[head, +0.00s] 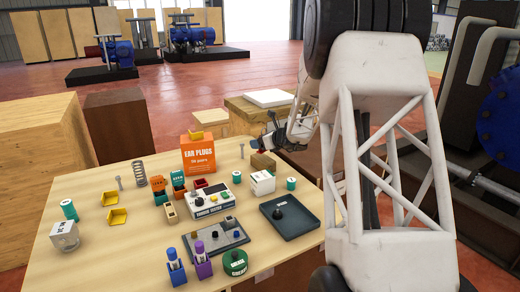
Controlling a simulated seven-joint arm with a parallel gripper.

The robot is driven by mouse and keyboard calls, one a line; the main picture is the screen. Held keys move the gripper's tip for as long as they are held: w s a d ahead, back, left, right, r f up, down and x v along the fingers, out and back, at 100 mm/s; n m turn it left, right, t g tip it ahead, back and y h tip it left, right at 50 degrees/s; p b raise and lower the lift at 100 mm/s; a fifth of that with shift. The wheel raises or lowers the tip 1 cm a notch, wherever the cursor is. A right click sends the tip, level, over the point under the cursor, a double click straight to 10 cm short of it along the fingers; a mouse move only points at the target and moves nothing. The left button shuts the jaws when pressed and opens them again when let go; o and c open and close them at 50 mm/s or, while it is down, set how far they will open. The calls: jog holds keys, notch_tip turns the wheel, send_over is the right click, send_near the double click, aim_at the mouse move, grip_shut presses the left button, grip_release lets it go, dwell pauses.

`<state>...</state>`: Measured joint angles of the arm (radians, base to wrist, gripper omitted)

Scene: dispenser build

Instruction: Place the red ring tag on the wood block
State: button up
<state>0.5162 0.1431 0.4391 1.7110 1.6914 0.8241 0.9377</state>
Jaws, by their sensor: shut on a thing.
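My gripper (272,140) is small and dark in the head view, above the back right part of the table, at the end of my white arm. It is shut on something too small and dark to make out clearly. I cannot pick out the red ring tag for sure anywhere on the table. A small brown wood block (262,162) sits near the table's back right edge, just below and left of my gripper. Whether the gripper or its load touches the block cannot be told from here.
An orange ear plugs box (198,154) stands left of the block. A white box (262,183) and a green-topped can (291,184) stand in front of it. A dark tray (292,228) lies nearer.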

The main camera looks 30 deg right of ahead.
jog(key=shift+w, duration=0.15)
jog(key=shift+w+d+f, duration=0.1)
jog(key=shift+w+d, duration=0.1)
jog(key=shift+w, duration=0.25)
jog(key=shift+s+f, duration=0.1)
jog(key=shift+f, duration=1.6)
jog(key=shift+f, duration=0.1)
jog(key=o, duration=0.9)
jog(key=shift+o, duration=0.2)
jog(key=v, duration=1.2)
